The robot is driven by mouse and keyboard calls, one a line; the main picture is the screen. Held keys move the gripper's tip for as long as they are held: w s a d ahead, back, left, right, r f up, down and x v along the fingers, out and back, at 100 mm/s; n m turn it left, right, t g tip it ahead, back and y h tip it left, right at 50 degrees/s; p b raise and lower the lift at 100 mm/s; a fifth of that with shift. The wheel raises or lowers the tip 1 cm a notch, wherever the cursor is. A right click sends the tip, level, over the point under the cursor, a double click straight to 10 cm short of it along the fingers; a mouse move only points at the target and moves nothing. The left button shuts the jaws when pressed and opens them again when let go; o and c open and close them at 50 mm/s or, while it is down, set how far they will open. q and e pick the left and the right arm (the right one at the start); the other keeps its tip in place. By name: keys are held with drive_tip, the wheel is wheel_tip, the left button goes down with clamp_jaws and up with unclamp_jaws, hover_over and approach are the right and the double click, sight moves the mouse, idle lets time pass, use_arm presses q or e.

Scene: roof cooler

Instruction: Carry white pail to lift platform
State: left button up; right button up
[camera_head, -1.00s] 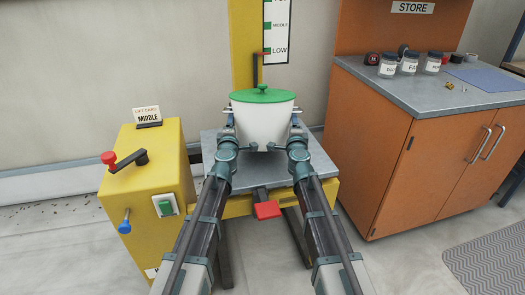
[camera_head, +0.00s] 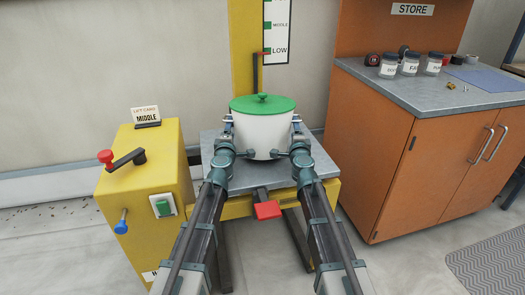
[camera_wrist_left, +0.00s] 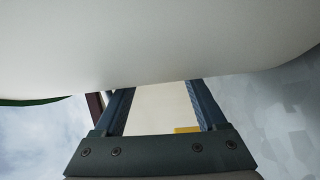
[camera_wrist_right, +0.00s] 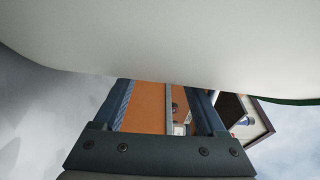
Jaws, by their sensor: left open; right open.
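The white pail (camera_head: 262,136) with its green lid (camera_head: 263,104) stands upright on the grey lift platform (camera_head: 222,139) in the head view. My left gripper (camera_head: 224,130) is at the pail's left side and my right gripper (camera_head: 300,132) is at its right side. Both are open, close beside the wall. The pail's white wall also fills the top of the left wrist view (camera_wrist_left: 150,40) and of the right wrist view (camera_wrist_right: 170,40). No handle shows between the fingers in the wrist views. The far side of the pail is hidden.
A yellow control box (camera_head: 150,185) with a red-knobbed crank (camera_head: 122,159) and a MIDDLE sign (camera_head: 146,117) stands left of the platform. The lift's marker is at LOW. A red pedal (camera_head: 267,210) juts out in front. An orange cabinet (camera_head: 390,165) with jars on top stands to the right.

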use_arm(q)
drive_tip(key=o, duration=0.4)
drive_tip(key=shift+a, duration=0.2)
use_arm(e)
drive_tip(key=shift+d, duration=0.2)
use_arm(q)
drive_tip(key=shift+a, duration=0.1)
use_arm(e)
drive_tip(key=o, duration=0.4)
drive_tip(key=shift+d, duration=0.1)
use_arm(q)
drive_tip(key=shift+s, duration=4.05)
use_arm(e)
drive_tip(key=shift+s, duration=4.05)
